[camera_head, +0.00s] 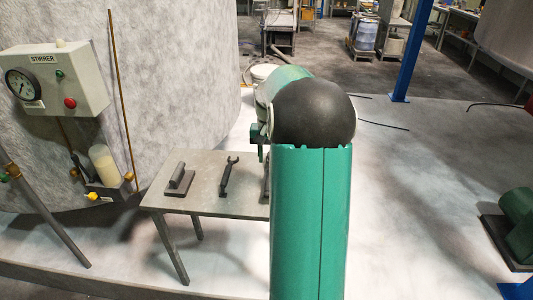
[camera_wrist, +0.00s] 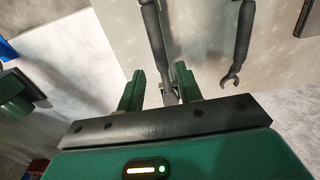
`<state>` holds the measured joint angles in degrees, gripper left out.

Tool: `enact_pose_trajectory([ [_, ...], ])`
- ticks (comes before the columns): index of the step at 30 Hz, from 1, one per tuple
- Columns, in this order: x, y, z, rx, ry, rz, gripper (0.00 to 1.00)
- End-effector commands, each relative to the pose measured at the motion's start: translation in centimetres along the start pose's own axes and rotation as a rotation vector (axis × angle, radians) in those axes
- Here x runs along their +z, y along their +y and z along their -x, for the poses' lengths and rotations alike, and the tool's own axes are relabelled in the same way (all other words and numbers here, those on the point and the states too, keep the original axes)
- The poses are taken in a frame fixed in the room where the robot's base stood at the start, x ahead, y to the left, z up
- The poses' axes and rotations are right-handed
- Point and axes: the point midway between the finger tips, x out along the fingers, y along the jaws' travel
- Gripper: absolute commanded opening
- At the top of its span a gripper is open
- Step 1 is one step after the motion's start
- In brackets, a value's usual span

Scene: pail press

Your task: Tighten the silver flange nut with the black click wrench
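My gripper (camera_wrist: 158,88) is open above the small table (camera_head: 215,205), its two green fingers apart. A long dark tool (camera_wrist: 154,35) lies with its lighter grey end between or just below the fingers; I cannot tell whether it touches them. In the head view my arm hides most of this tool. A dark open-jawed wrench (camera_wrist: 242,45) lies beside it, and also shows in the head view (camera_head: 226,178). I cannot tell for certain which of the two is the click wrench. I cannot make out the silver flange nut in either view.
A dark block on a flat base (camera_head: 178,184) sits on the table's left part. Left stand a large grey tank (camera_head: 180,70), a stirrer box (camera_head: 55,80) with a gauge, and a pipe (camera_head: 50,215). A blue post (camera_head: 410,50) stands right. Floor right of my arm is mostly clear.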

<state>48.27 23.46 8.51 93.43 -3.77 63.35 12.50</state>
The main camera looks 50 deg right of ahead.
Motion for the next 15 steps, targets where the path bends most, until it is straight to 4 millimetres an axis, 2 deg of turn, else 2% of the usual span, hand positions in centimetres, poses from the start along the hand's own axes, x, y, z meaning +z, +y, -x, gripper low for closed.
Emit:
enact_pose_trajectory([
  [5,-0.1,0.1,-1.2,0.000,0.000,-0.003,0.35],
  [15,-0.2,-0.2,-5.7,0.001,-0.001,-0.001,0.35],
])
